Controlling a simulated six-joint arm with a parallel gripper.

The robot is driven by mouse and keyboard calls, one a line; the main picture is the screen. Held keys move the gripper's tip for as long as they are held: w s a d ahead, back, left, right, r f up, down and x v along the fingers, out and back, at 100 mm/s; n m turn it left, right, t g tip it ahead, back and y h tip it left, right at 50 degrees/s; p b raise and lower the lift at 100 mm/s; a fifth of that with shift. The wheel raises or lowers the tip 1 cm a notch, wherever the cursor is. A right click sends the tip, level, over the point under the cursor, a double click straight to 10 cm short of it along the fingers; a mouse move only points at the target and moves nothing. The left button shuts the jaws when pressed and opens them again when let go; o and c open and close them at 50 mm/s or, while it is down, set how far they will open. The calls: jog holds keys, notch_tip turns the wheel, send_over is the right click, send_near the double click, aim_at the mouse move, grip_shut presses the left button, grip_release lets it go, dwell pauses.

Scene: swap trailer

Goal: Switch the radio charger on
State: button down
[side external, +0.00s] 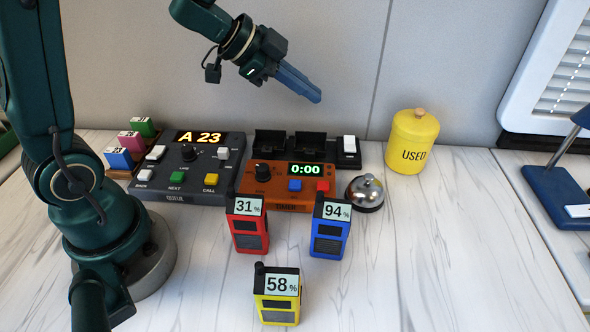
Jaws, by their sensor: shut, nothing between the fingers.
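The radio charger (318,158) is a black unit with two raised empty slots at the back of the table, against the wall. A white rocker switch (349,144) stands on its right end; I cannot tell which way it is set. My gripper (316,96) has blue fingers that are shut and empty. It hangs in the air above the charger, pointing down to the right, apart from everything. Three radios stand in front: a red one (250,240) showing 31%, a blue one (328,244) showing 94%, and a yellow one (279,312) showing 58%.
An orange timer (252,204) reading 0:00 sits just in front of the charger. A dark queue console (170,194) reading A 23 is to its left. A silver bell (366,193) and a yellow USED canister (412,146) stand to the right. The right front of the table is clear.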

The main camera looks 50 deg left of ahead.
send_near(352, 137)
jog(key=w+d, duration=0.3)
jog(key=shift+d, duration=0.15)
jog(key=f, duration=0.2)
jog(key=w+f, duration=0.1)
jog(key=shift+a, duration=0.35)
jog(key=shift+w+a+f, duration=0.15)
jog(key=shift+f, duration=0.3)
jog(key=shift+w+a+f, duration=0.15)
jog(key=shift+f, duration=0.1)
